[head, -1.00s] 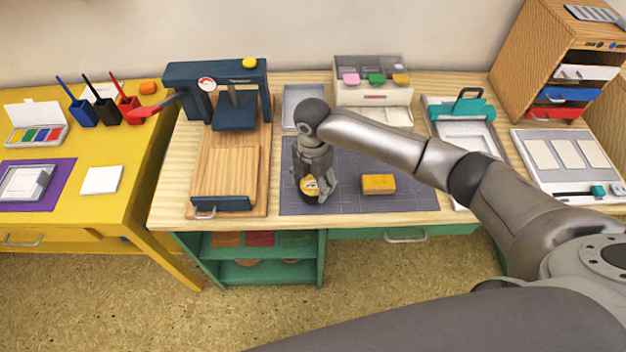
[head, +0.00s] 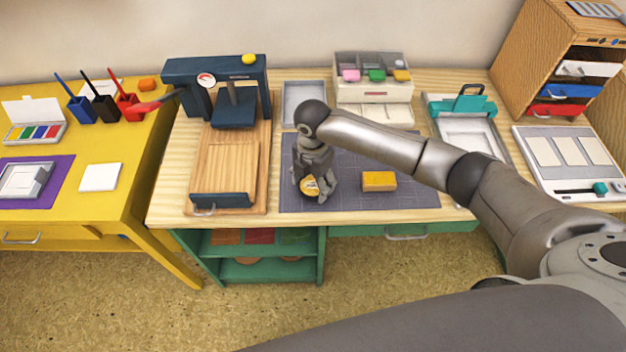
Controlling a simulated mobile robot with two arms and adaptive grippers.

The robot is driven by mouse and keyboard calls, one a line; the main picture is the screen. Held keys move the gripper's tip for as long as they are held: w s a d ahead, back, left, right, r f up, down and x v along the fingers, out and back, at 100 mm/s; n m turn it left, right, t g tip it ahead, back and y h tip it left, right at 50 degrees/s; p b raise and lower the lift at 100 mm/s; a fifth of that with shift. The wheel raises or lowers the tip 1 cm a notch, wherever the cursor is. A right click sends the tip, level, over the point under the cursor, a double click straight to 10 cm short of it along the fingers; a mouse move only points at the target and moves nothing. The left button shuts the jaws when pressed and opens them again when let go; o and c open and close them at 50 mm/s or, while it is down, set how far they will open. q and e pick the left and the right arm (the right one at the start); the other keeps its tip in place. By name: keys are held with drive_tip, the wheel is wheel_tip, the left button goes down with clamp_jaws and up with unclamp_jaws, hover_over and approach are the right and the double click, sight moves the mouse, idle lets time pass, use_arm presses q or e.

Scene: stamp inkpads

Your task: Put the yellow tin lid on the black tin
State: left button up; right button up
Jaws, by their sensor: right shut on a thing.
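The round yellow tin lid (head: 310,186) is between the fingers of my right gripper (head: 313,190), low over the front left of the dark grey mat. My right gripper is shut on the yellow lid and points down. The black tin (head: 310,199) shows as a dark round edge just under the lid, partly hidden by the fingers. I cannot tell whether the lid is seated on it or just above it. My left gripper is not in view.
A yellow block (head: 379,181) lies on the mat (head: 410,192) right of my gripper. A dark press (head: 235,110) with a wooden board stands to the left. A grey tray (head: 303,95) and a compartment box (head: 372,85) stand behind.

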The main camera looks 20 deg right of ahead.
drive_tip(key=shift+f, duration=0.3)
drive_tip(key=o, duration=0.9)
wheel_tip(320, 180, up, 12)
drive_tip(key=shift+r, duration=0.1)
idle(0.4)
